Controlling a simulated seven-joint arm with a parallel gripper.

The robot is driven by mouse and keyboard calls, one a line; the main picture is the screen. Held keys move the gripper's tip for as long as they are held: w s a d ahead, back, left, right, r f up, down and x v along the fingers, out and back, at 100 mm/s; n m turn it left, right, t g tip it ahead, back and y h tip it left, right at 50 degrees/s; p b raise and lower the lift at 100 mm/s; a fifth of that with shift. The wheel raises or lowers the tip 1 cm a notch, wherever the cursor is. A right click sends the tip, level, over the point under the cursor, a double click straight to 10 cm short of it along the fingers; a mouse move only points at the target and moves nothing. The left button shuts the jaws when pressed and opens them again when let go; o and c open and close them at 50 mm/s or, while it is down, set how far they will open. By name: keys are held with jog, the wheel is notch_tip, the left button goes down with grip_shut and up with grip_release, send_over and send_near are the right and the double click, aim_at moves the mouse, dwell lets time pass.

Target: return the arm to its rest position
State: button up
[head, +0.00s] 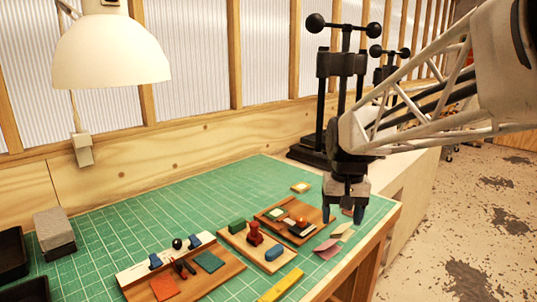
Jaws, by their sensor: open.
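My gripper (344,207) hangs at the end of my white lattice arm (410,105), over the right end of the green gridded mat. It points down with its two dark blue-tipped fingers apart. Nothing shows between the fingers. Small paper or foil pieces lie below and around the fingertips, a pink one (326,249) and a pale one (341,230). I cannot tell the exact height of the fingertips above the mat.
Wooden boards with small tools and blocks (253,236) lie on the mat (110,225). A black press (340,65) stands behind my gripper. A white lamp (110,50) hangs at upper left. Black trays (25,290) sit at far left. The mat's back middle is clear.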

jog(key=s+d+f+t, duration=0.1)
jog(key=s+f, duration=0.1)
jog(key=s, duration=0.9)
jog(key=s+d+f+t, duration=0.1)
jog(key=s+f+t, duration=0.1)
jog(key=s, duration=0.9)
jog(key=shift+s+f+n, duration=0.25)
jog(key=shift+f+n, duration=0.05)
jog(key=shift+f, duration=0.3)
